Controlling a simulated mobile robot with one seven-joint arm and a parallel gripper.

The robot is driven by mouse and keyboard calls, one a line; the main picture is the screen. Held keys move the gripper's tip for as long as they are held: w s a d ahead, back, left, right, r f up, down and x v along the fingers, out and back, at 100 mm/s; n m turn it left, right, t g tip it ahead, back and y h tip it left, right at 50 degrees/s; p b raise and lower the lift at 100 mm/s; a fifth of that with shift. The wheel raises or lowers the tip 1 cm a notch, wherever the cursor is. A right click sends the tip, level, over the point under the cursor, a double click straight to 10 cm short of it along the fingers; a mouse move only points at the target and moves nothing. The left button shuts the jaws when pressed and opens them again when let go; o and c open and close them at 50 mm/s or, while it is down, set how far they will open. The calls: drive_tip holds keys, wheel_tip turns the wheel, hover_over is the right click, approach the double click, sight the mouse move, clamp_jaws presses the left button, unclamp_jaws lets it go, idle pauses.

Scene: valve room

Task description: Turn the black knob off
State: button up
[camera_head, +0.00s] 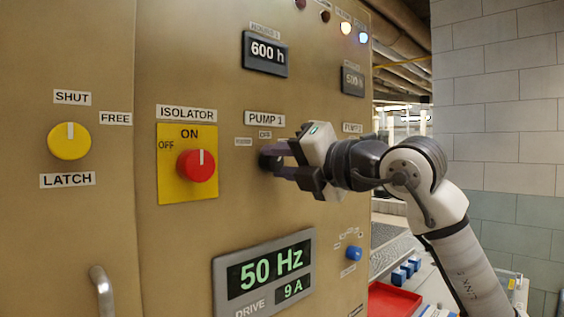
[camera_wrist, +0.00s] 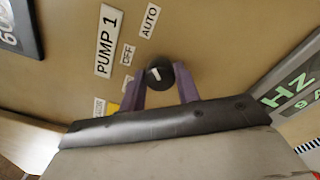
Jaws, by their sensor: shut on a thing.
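The black knob (camera_wrist: 157,75) is on the tan panel under the PUMP 1 label, which shows in the head view (camera_head: 265,119). In the wrist view the knob has a white pointer line, and the labels OFF (camera_wrist: 127,55) and AUTO (camera_wrist: 150,20) and a third, partly hidden label lie beside it. The pointer lies at a slant; I cannot tell for sure which label it points at. My gripper (camera_wrist: 160,93) is shut on the knob, with one purple finger on each side. In the head view my gripper (camera_head: 272,163) hides most of the knob.
A red isolator knob (camera_head: 197,166) on a yellow plate is left of my gripper. A yellow knob (camera_head: 69,141) is farther left. A drive display (camera_head: 264,275) reading 50 Hz is below, and a blue knob (camera_head: 354,253) is lower right. A metal handle (camera_head: 101,290) sticks out at lower left.

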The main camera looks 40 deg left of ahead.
drive_tip(key=shift+n, duration=0.3)
drive_tip(key=n+b, duration=0.1)
drive_tip(key=n, duration=0.2)
drive_tip(key=shift+n, duration=2.3)
drive_tip(key=shift+s, duration=0.1)
drive_tip(key=o, duration=1)
drive_tip(key=shift+d+b, duration=0.1)
drive_tip(key=shift+b, duration=0.2)
drive_tip(key=d+b, duration=0.1)
drive_tip(key=d, duration=0.3)
drive_tip(key=d+b, duration=0.1)
drive_tip(key=d, duration=0.4)
drive_tip(key=d+b, duration=0.1)
drive_tip(key=d, duration=0.3)
drive_tip(key=shift+s+d+r+b, duration=0.25)
drive_tip(key=shift+s+d+b, duration=0.05)
drive_tip(key=shift+b, duration=0.05)
